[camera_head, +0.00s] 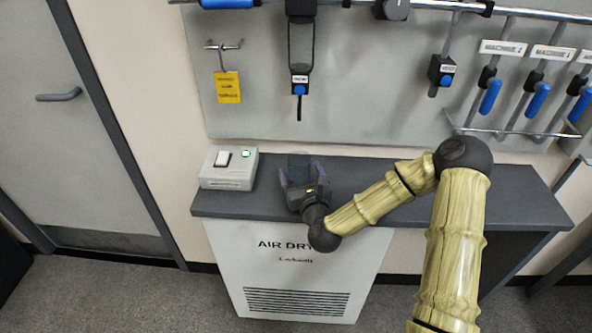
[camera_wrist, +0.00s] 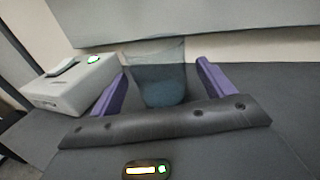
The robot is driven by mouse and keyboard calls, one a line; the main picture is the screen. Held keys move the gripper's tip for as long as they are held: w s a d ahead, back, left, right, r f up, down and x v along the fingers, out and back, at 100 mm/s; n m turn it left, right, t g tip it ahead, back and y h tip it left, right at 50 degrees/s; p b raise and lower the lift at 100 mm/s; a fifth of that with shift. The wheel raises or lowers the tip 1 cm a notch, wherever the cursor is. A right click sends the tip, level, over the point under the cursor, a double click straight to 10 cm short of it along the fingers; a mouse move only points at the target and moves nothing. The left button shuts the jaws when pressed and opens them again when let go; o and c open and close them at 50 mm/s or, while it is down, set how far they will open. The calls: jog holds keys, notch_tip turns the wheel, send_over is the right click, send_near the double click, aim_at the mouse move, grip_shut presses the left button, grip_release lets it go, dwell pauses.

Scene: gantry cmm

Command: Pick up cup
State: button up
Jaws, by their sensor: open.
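The cup (camera_wrist: 160,80) is dark, bluish and see-through, and stands upright on the grey counter. In the wrist view it is between the two purple fingers of my gripper (camera_wrist: 163,88), with a gap to each finger. In the head view the cup (camera_head: 300,165) is partly hidden by my gripper (camera_head: 298,175), which is low over the counter. The gripper is open. I cannot tell how deep the cup sits between the fingertips.
The dark counter (camera_head: 400,205) tops a white cabinet marked AIR DRY (camera_head: 290,275). A white box with a switch (camera_head: 228,170) stands left of my gripper, and also shows in the wrist view (camera_wrist: 72,82). Tools hang on the wall panel (camera_head: 370,90) behind. The counter's right part looks clear.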

jog(key=shift+a+x, duration=0.25)
jog(key=shift+x, duration=0.95)
jog(key=shift+d, duration=0.55)
jog(key=shift+a, duration=0.15)
jog(key=shift+s+a, duration=0.1)
jog(key=c, duration=1.1)
jog(key=shift+a, duration=0.1)
jog(key=shift+c, duration=0.2)
